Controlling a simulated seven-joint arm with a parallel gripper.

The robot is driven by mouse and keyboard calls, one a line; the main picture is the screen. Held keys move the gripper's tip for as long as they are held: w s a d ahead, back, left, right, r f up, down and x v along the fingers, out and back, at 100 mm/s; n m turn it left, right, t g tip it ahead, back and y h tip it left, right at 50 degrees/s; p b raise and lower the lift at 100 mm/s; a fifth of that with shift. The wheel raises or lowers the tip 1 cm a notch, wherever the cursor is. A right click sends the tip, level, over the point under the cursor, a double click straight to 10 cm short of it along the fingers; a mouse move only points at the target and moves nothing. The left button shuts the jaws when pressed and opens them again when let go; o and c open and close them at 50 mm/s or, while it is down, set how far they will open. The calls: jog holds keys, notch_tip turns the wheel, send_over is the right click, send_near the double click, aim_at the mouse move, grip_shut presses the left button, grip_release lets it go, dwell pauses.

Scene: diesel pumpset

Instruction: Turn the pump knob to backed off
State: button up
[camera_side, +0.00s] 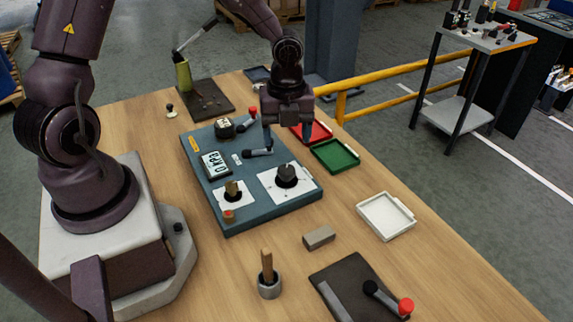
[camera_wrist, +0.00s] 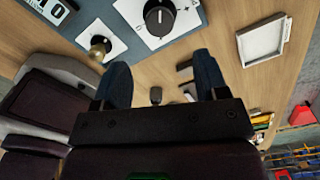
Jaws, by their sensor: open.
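A round black knob (camera_side: 286,174) stands on a square white plate at the near right part of the blue-grey panel (camera_side: 247,210). In the wrist view the black knob (camera_wrist: 158,17) is near the top edge, with a pale pointer line on its face and small marks on the plate around it. My gripper (camera_side: 284,127) is above the panel's far right side, beyond the knob and apart from it. In the wrist view its two fingers (camera_wrist: 162,82) are spread with nothing between them. Which mark the pointer meets is too small to tell.
The panel also carries a brass-coloured knob (camera_side: 232,189), a display (camera_side: 215,164), a black lever (camera_side: 258,152) and a red-tipped lever (camera_side: 252,113). Red (camera_side: 313,132), green (camera_side: 335,155) and white (camera_side: 385,216) trays lie to the right. A small block (camera_side: 319,237) lies in front.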

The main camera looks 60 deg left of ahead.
aim_at(287, 170)
notch_tip(287, 170, down, 9)
jog(key=shift+r, duration=0.1)
dwell(0.3)
jog(key=c, duration=0.9)
